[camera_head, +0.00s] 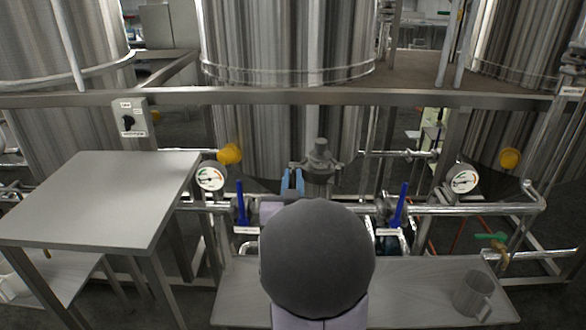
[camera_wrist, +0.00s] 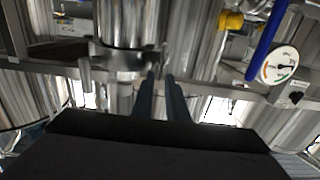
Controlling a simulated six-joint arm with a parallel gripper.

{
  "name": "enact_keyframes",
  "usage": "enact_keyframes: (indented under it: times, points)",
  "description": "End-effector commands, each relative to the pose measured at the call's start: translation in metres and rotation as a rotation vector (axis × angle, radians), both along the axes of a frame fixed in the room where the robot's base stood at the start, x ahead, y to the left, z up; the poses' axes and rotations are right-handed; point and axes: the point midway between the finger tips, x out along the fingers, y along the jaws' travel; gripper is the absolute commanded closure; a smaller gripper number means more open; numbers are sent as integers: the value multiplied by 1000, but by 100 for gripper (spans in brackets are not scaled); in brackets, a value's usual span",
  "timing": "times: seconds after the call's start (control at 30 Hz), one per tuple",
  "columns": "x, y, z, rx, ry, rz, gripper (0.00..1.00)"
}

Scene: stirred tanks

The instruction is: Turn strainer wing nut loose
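The strainer (camera_head: 320,158) is a grey metal body on the pipe run, in the middle of the head view. In the wrist view the strainer (camera_wrist: 120,28) is a shiny upright cylinder with a clamp band (camera_wrist: 118,60) around it. The wing nut (camera_head: 294,165) is a small grey piece at the strainer's left side. My gripper (camera_head: 292,181) has blue fingers, just left of the strainer at the wing nut. In the wrist view its fingers (camera_wrist: 161,76) stand a narrow gap apart, with their tips by the clamp's edge. I cannot tell whether they touch the nut.
Blue valve handles stand left (camera_head: 240,196) and right (camera_head: 403,200) of the strainer. Pressure gauges (camera_head: 211,177) (camera_head: 462,178) flank them. A bench (camera_head: 420,285) with a metal jug (camera_head: 473,296) lies below. A grey table (camera_head: 100,205) is at left. Large tanks stand behind.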

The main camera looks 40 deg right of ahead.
Motion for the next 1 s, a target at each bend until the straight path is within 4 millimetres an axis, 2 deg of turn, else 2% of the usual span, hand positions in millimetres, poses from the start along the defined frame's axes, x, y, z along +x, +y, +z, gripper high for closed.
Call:
enact_keyframes:
  times: [0.23,0.6,0.63,0.7,1.0]
  points:
    - [14,-14,0,-1,-1,1,87]
    - [17,-17,0,0,0,1,87]
    - [17,-17,0,0,0,1,89]
    - [17,-17,0,0,0,1,100]
    - [17,-16,0,-8,6,0,100]
